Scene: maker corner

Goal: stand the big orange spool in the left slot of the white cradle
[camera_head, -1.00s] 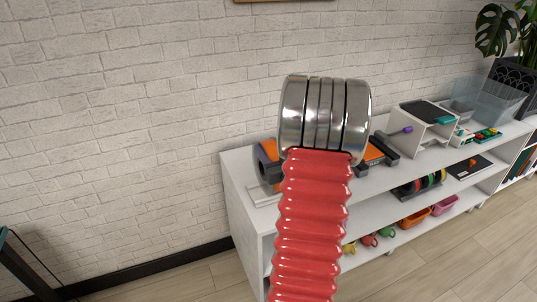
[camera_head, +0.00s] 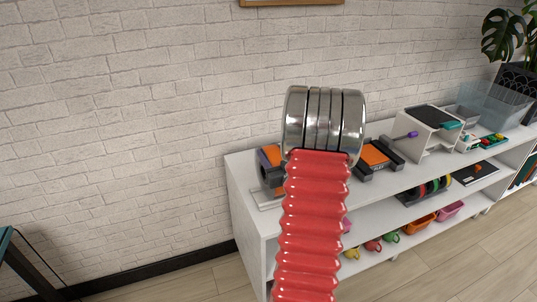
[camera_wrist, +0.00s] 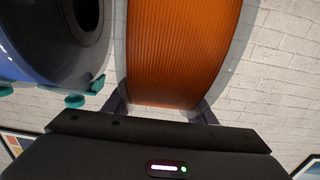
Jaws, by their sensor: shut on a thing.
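The big orange spool (camera_wrist: 185,50) fills the upper middle of the wrist view, with pale flanges on both sides. My gripper (camera_wrist: 161,106) is shut on it, one dark finger at each flange. In the head view my silver wrist joint and red arm cover hide the gripper. Orange shows at both sides of the joint, on the left with a dark round part and on the right between dark bars; I cannot tell which is the held spool. A low white piece (camera_head: 267,199) at the shelf's left end may be part of the white cradle; its slots are hidden.
A blue round thing with a dark hole (camera_wrist: 45,35) is close left of the spool in the wrist view. The white shelf (camera_head: 243,190) stands against the brick wall. A white box-like stand (camera_head: 432,138) and a clear bin (camera_head: 487,103) are further right. Coloured items fill lower shelves.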

